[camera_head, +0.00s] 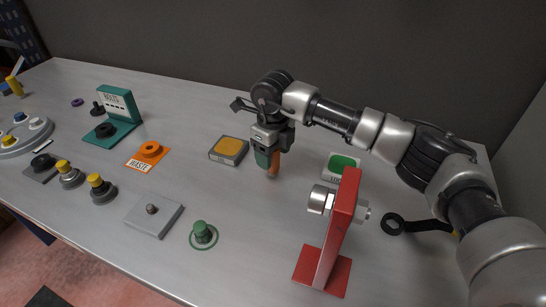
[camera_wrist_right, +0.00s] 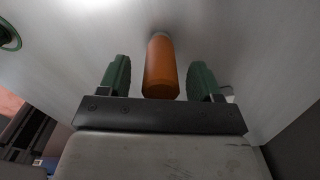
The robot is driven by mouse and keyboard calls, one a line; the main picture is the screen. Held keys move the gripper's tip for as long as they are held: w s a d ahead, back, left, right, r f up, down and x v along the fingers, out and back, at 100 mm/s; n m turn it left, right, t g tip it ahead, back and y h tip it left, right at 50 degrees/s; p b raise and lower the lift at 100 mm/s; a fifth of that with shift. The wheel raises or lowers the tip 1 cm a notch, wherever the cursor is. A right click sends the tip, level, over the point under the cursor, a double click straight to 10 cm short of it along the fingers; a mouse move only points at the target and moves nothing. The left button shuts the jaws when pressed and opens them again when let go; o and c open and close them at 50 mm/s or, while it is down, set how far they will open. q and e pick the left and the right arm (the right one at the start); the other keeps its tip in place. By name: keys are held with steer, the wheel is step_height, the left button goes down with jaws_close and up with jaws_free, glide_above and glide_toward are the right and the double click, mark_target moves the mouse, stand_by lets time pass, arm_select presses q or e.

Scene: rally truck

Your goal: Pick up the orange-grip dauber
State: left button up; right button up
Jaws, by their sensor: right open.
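The orange-grip dauber (camera_head: 273,166) stands about upright under my right gripper in the head view. Its orange grip (camera_wrist_right: 161,72) lies between the two green finger pads in the right wrist view, with a visible gap on each side. My right gripper (camera_head: 267,158) is open around the grip, and it also shows in the wrist view (camera_wrist_right: 160,78). The dauber's lower end is small and partly hidden. My left gripper is not in view.
A yellow pad (camera_head: 228,149) lies left of the gripper and a green pad (camera_head: 342,165) right of it. A red stand (camera_head: 338,225) with a metal fitting rises in front. An orange waste ring (camera_head: 150,150) and several knobs lie left.

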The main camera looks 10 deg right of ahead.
step_height(320, 180, down, 2)
steer(key=shift+f, duration=0.1)
steer(key=c, duration=1)
steer(key=shift+r, duration=0.25)
steer(key=shift+w+r, duration=0.1)
steer(key=shift+r, duration=0.2)
steer(key=r, duration=0.2)
steer(key=r+b, duration=0.1)
steer(key=shift+s+d+r, duration=0.25)
steer(key=shift+d+r, duration=0.05)
steer(key=shift+d, duration=0.05)
steer(key=s+d+r, duration=0.2)
steer(key=s+d+r+b, duration=0.1)
steer(key=s+d+r, duration=0.1)
steer(key=d, duration=0.1)
steer(key=s+d+r, duration=0.2)
steer(key=s+d, duration=0.1)
steer(key=shift+d+r, duration=0.25)
steer(key=shift+r, duration=0.05)
